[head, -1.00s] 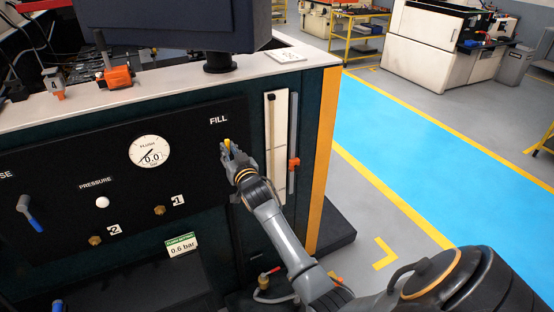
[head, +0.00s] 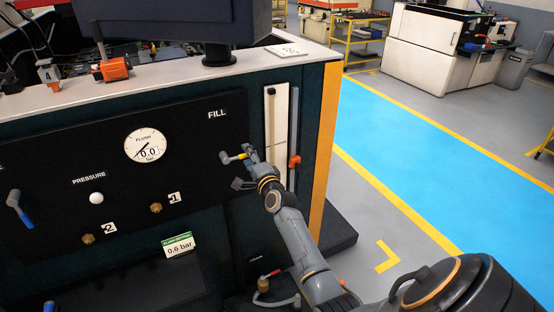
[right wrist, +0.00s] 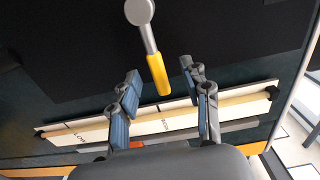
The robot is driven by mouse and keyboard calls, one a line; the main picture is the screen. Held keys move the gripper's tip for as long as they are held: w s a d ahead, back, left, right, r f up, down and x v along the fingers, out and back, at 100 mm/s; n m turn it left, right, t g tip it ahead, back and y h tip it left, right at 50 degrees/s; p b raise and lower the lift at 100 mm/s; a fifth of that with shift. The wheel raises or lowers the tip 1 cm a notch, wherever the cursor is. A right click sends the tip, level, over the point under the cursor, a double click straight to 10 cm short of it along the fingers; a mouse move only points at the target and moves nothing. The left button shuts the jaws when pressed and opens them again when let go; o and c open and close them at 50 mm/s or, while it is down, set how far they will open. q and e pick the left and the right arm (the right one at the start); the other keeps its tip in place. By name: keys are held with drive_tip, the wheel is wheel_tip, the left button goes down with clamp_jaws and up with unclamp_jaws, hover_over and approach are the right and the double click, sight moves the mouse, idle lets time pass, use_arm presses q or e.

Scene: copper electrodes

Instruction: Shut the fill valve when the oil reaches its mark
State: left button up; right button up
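The fill valve is a lever under the FILL label. Its grey hub (head: 224,157) and yellow grip (head: 237,157) show in the head view, the grip pointing right, nearly level. In the right wrist view the yellow grip (right wrist: 157,74) lies between the spread fingers of my right gripper (right wrist: 160,92), with gaps on both sides. In the head view my right gripper (head: 246,168) is open at the lever's end. The white sight gauge (head: 281,130) stands right of it, its lower part hidden by my arm; it also shows in the right wrist view (right wrist: 70,135). I cannot read the oil level surely. My left gripper is out of view.
An orange piece (head: 294,161) sits on the rail beside the gauge. Left on the black panel are the flush dial (head: 145,146), a white pressure button (head: 97,198) and a blue-handled lever (head: 19,208). A monitor (head: 175,20) stands above.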

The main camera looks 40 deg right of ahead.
drive_tip(key=shift+r, duration=0.15)
idle(0.4)
drive_tip(key=p+v, duration=0.3)
drive_tip(key=v, duration=0.5)
drive_tip(key=shift+p, duration=0.4)
drive_tip(key=shift+s, duration=0.1)
drive_tip(key=v, duration=1.2)
drive_tip(key=shift+a, duration=0.15)
